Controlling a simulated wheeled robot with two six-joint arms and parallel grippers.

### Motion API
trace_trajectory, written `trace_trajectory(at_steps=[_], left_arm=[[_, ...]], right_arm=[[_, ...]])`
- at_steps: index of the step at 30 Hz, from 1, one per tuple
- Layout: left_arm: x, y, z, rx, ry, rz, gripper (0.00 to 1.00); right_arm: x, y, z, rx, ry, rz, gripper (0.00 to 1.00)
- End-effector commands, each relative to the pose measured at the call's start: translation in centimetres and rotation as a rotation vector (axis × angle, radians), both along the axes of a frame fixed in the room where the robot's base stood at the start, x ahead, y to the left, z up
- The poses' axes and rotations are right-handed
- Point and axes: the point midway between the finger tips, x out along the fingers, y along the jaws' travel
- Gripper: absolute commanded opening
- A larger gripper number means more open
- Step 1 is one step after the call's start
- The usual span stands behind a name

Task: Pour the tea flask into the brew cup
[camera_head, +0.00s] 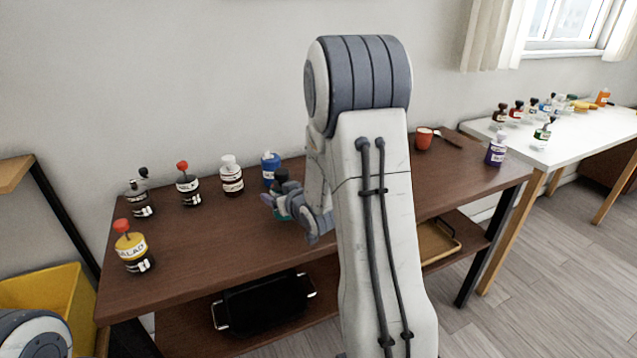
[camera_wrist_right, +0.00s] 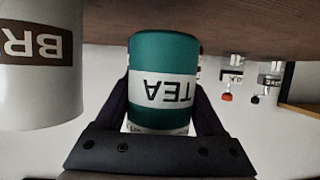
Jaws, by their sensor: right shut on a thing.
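The tea flask (camera_wrist_right: 162,88) is green with a white TEA label. It shows upside down in the right wrist view, as does the table, so it looks upright. My right gripper (camera_wrist_right: 163,112) is shut on it, with a dark finger on each side. In the head view the gripper (camera_head: 283,200) is over the brown table, mostly behind my arm, and a bit of teal shows there. The brew cup (camera_wrist_right: 38,85), pale grey with a dark BR band, stands beside the flask in the wrist view. In the head view my arm hides it. My left gripper is out of view.
Several labelled bottles stand at the back left, including a blue one (camera_head: 270,168) near my gripper. A yellow SALAD bottle (camera_head: 132,246) is at the front left. A red cup (camera_head: 424,139) and purple bottle (camera_head: 496,150) are right.

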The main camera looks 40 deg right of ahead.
Motion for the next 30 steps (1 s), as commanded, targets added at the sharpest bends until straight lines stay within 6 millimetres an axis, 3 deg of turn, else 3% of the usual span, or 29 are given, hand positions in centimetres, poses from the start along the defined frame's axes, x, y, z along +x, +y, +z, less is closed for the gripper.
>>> trace_trajectory(at_steps=[14,23,30], left_arm=[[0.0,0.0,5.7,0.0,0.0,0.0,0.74],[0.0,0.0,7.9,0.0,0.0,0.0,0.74],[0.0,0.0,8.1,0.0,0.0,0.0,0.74]], right_arm=[[-0.3,-0.9,4.7,0.178,-0.056,0.001,0.07],[-0.6,-1.9,6.4,0.341,-0.106,0.001,0.07],[-0.8,-2.5,6.3,0.422,-0.133,0.002,0.07]])
